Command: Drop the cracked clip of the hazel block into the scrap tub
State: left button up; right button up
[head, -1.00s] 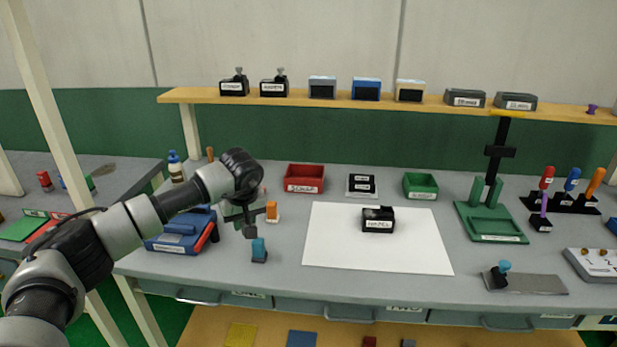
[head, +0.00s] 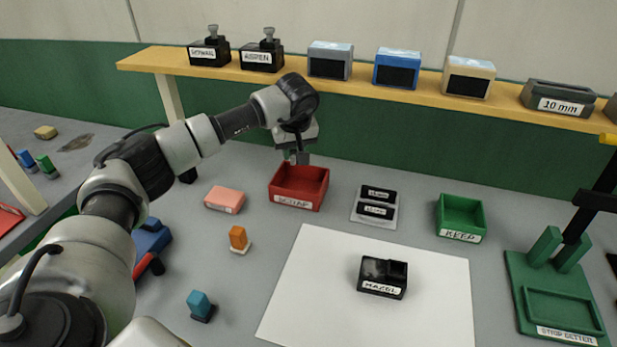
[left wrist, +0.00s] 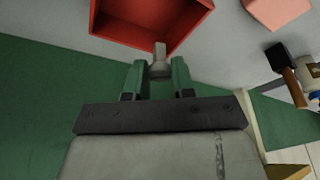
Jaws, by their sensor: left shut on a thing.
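My left gripper (head: 299,158) is at the back rim of the red scrap tub (head: 298,187), whose label reads SCRAP. In the left wrist view, my left gripper (left wrist: 158,72) is shut on a small pale grey clip (left wrist: 160,62) between its green-padded fingers. The tub (left wrist: 188,28) shows just ahead of the clip there, with its open inside in view. The tub looks empty in what I see of it. Any crack in the clip is too small to tell. The black hazel block (head: 383,277) sits on the white sheet. My right gripper is not in view.
A pink block (head: 225,200) lies left of the tub. A grey pad with two black blocks (head: 377,206) and the green KEEP tub (head: 461,218) stand to its right. The wooden shelf (head: 300,80) runs behind. The white sheet (head: 320,290) is mostly clear.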

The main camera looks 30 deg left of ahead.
pick_arm(q)
jog(key=shift+s+f+b, duration=0.2)
jog(key=shift+f+b, duration=0.3)
jog(key=shift+f, duration=0.15)
notch_tip(320, 180, down, 4)
jog(key=b, duration=0.3)
jog(key=shift+f+b, duration=0.25)
jog(key=shift+b, duration=0.1)
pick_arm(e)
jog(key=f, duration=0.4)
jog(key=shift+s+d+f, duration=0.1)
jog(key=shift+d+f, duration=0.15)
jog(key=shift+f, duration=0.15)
pick_arm(q)
jog(key=o, duration=1)
jog(key=shift+c, duration=0.2)
jog(key=shift+r, duration=0.1)
